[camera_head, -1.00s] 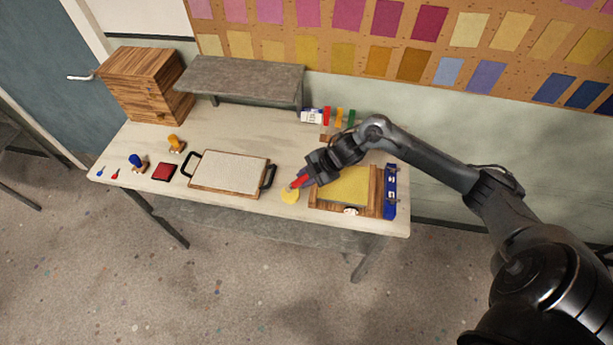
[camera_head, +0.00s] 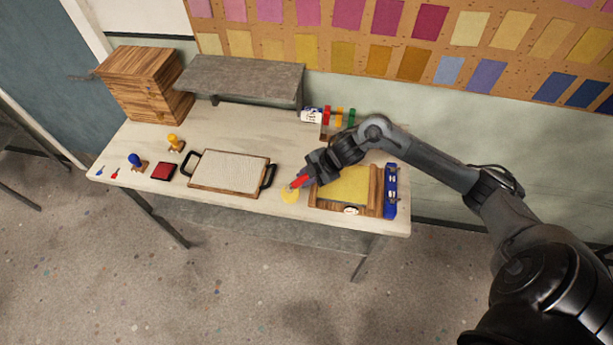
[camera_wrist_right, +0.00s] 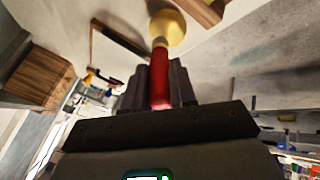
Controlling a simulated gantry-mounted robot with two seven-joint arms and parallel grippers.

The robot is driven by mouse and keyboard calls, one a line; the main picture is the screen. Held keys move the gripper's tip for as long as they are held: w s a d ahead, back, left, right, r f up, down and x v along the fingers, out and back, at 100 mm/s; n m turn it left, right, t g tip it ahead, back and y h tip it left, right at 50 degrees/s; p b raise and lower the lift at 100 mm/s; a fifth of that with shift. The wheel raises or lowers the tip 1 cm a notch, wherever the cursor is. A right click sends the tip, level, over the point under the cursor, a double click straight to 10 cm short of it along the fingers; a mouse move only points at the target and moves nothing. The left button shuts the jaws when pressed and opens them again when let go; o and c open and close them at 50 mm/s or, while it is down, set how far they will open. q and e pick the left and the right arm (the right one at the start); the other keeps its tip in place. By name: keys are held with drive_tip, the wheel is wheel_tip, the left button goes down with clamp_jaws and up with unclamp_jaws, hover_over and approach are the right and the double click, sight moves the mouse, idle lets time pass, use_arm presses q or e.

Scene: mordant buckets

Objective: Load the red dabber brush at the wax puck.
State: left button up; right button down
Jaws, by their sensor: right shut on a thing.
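The red dabber brush (camera_head: 299,181) is held in my right gripper (camera_head: 312,175), tilted with its tip down toward the left. The yellow wax puck (camera_head: 290,195) lies on the table between the black-handled tray and the wooden frame. The brush tip is over or at the puck; I cannot tell whether they touch. In the right wrist view, the right gripper (camera_wrist_right: 159,90) is shut on the red handle (camera_wrist_right: 160,75), and the pale tip overlaps the round yellow puck (camera_wrist_right: 167,27). My left gripper is not in view.
A tray with black handles (camera_head: 229,173) lies left of the puck. A wooden frame with a yellow sheet (camera_head: 345,187) stands close on the right, beside a blue holder (camera_head: 391,190). A red pad (camera_head: 164,171) and two stamps sit further left. The table's front edge is near.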

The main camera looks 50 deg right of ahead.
drive_tip(key=shift+f, duration=0.45)
idle(0.8)
drive_tip(key=shift+f, duration=0.2)
idle(0.8)
wheel_tip(320, 180, up, 2)
drive_tip(key=shift+r+p, duration=0.1)
drive_tip(key=shift+p, duration=0.95)
wheel_tip(320, 180, up, 5)
drive_tip(key=p, duration=0.5)
